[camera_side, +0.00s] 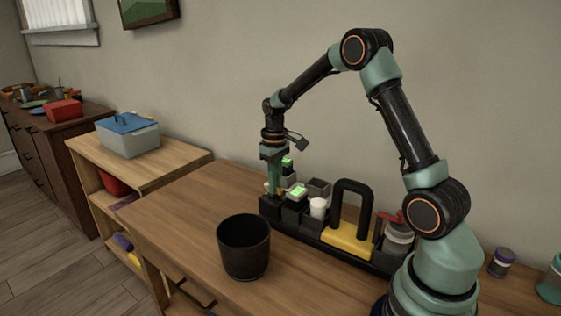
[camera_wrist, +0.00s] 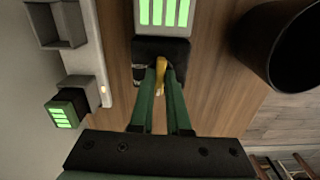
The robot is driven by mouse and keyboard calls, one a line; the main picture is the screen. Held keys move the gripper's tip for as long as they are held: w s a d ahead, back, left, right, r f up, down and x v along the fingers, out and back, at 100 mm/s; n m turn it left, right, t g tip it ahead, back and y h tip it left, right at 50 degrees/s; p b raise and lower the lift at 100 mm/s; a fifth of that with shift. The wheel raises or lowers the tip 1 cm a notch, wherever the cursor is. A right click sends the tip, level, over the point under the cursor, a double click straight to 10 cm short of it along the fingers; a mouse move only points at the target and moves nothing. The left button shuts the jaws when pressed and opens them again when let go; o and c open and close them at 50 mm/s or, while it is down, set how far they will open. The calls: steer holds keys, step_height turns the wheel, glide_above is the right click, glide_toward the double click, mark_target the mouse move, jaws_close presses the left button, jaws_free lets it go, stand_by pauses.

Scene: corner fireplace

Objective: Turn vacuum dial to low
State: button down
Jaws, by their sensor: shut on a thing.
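My gripper (camera_side: 272,187) points straight down at the left end of a black device rack on the wooden table. In the wrist view its two green fingers (camera_wrist: 160,72) are shut on a small yellow knob (camera_wrist: 161,63), which looks like the vacuum dial. The knob stands on a dark block (camera_wrist: 178,48) with a small pale label at its left. The fingers hide much of the knob, and I cannot read its setting. A grey module with green lit bars (camera_wrist: 164,12) adjoins the dark block; a green display (camera_side: 298,190) also shows in the side view.
A black cup (camera_side: 243,247) stands in front of the rack; it shows at the right in the wrist view (camera_wrist: 290,45). The table's left part is clear.

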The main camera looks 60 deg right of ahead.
steer(key=m, duration=0.4)
steer(key=shift+r, duration=0.1)
steer(key=shift+m, duration=2.2)
steer(key=shift+w, duration=0.1)
steer(key=c, duration=0.9)
jaws_free()
step_height(320, 180, up, 12)
steer(key=shift+r, duration=0.1)
